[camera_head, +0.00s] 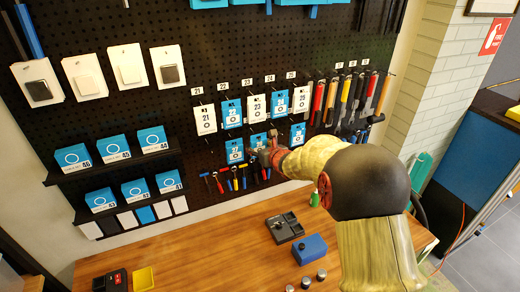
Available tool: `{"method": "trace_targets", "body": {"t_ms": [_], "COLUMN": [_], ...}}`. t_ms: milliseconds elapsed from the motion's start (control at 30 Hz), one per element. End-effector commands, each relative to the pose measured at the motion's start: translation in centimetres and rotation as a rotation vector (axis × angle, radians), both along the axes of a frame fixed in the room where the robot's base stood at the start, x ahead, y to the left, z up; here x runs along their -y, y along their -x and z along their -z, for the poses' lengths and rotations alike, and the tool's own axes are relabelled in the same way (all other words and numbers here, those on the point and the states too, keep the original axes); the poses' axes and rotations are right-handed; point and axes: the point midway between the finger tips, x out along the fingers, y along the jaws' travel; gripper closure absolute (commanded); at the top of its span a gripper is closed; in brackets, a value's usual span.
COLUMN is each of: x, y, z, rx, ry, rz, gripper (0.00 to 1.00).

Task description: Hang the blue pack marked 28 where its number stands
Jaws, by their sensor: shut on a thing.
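My gripper (267,150) is up at the black pegboard, in the lower row of hanging packs. It is shut on a small blue pack (258,141), which it partly hides. I cannot read that pack's number, nor tell whether it is on a hook. A blue pack (235,151) hangs just left of it and another blue pack (298,133) hangs to the right, with a gap between. Above, white and blue packs hang in a row, among them white 21 (205,120) and white 23 (256,108), under small number tags.
Small tools (222,182) hang close below my gripper. Long-handled tools (345,100) hang to the right. Shelves with blue boxes (119,147) stand out at the left. The wooden table (215,255) below carries a black tray (284,228) and a blue box (310,249).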

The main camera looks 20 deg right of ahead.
Motion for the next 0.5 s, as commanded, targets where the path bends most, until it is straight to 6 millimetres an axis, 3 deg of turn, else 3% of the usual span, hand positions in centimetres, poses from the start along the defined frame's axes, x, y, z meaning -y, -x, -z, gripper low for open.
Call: {"method": "trace_targets", "body": {"t_ms": [500], "x": [0.0], "y": [-1.6], "z": [0.8], "rx": [0.002], "ry": [0.002], "rz": [-0.001], "gripper": [0.76]}}
